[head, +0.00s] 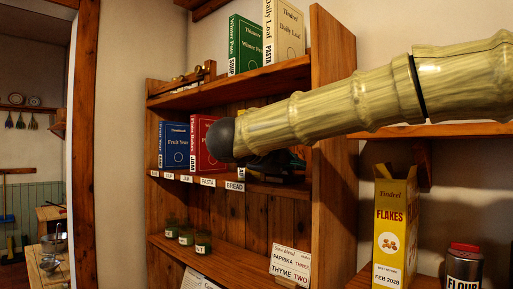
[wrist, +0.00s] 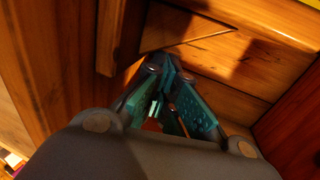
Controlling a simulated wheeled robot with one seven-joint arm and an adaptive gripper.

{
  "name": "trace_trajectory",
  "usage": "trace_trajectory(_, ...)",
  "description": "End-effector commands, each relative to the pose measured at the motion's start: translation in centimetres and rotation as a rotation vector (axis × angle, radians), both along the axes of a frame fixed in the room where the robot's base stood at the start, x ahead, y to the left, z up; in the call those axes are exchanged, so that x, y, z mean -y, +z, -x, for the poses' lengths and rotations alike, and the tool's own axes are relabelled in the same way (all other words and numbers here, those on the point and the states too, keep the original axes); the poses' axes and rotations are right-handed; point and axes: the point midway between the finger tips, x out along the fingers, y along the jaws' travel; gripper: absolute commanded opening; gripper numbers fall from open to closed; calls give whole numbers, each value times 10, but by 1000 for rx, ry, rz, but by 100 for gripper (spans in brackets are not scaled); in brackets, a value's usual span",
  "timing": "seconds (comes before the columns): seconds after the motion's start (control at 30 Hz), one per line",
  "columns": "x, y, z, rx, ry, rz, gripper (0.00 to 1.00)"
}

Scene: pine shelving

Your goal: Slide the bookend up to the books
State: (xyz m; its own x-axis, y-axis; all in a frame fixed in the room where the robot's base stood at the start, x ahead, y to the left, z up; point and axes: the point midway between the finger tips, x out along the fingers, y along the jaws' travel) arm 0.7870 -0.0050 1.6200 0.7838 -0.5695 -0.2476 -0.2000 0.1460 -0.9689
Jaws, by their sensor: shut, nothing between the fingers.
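A blue book (head: 174,146) and a red book (head: 201,141) stand upright on the middle shelf (head: 262,187), side by side. My gripper (head: 290,166) is a dark shape at that shelf, to the right of the red book and partly hidden by my pale arm. In the wrist view its teal fingers (wrist: 169,72) meet at the tips, with nothing held, close to wooden surfaces. I cannot make out a bookend for certain in either view; my arm covers much of the shelf right of the red book.
A green book (head: 245,45) and a white book (head: 284,32) stand on the upper shelf. Several green jars (head: 186,236) stand on the lower shelf. An upright wooden side panel (head: 333,210) bounds the shelves. A yellow flakes box (head: 394,230) and a flour tin (head: 464,267) stand right.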

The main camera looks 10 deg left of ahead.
Motion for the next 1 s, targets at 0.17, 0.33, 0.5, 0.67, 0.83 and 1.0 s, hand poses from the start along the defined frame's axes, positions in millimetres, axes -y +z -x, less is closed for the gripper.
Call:
trace_trajectory(0.17,-6,0,-4,0,1,1,0)
trace_trajectory(0.33,-11,0,-8,-1,1,0,0)
trace_trajectory(0.5,-16,0,-11,0,1,1,0)
trace_trajectory(0.67,-21,0,-15,0,1,1,0)
trace_trajectory(0.83,-26,0,-19,-1,1,0,0)
trace_trajectory(1.0,-25,-1,-18,-1,1,0,0)
